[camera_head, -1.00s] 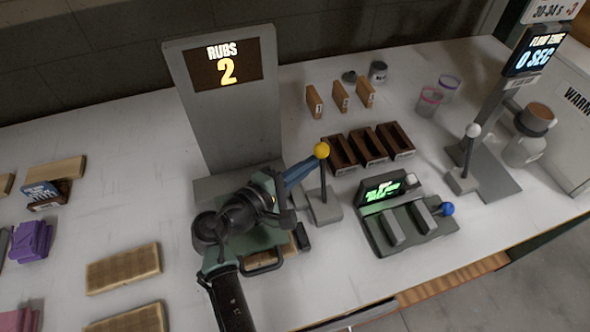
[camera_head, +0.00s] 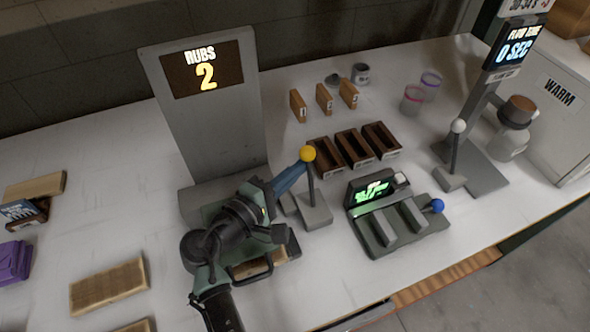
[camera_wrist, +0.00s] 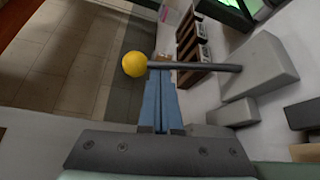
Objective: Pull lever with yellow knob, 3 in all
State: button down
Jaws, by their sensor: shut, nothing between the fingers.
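The lever with the yellow knob (camera_head: 307,154) stands nearly upright on its grey base (camera_head: 313,213), beside a tall panel (camera_head: 205,120) reading "RUBS 2". My gripper (camera_head: 303,168) has its blue fingers together and empty, with the tips at the lever's rod just below the knob. In the wrist view the yellow knob (camera_wrist: 134,64) lies just left of the blue fingertips (camera_wrist: 160,75). The rod runs right from the knob, past the tips. I cannot tell whether the fingers touch the rod.
A green device with a blue knob (camera_head: 437,205) stands right of the lever. Three dark trays (camera_head: 354,148) and several small wooden blocks lie behind. A white-knobbed lever (camera_head: 458,126) stands farther right. Wooden slabs (camera_head: 108,286) lie on the left.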

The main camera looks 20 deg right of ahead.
jog(key=shift+s, duration=0.2)
jog(key=s+m+h+b, duration=0.1)
jog(key=m+b, duration=0.1)
jog(key=b, duration=0.1)
jog(key=shift+s+d+f+t+b, duration=0.1)
jog(key=shift+s+t+b, duration=0.3)
jog(key=shift+s+r+m+b, duration=0.2)
jog(key=shift+s+m+b, duration=0.3)
jog(key=shift+s+b, duration=0.15)
jog(key=shift+s+d, duration=0.1)
jog(key=shift+s, duration=0.75)
jog(key=shift+s+f, duration=0.15)
jog(key=shift+s, duration=0.7)
jog(key=shift+t, duration=0.3)
jog(key=v, duration=0.4)
jog(key=b+v, duration=0.1)
jog(key=v, duration=0.3)
jog(key=b+v, duration=0.1)
jog(key=v, duration=0.4)
jog(key=shift+w+f, duration=0.1)
jog(key=shift+w, duration=0.15)
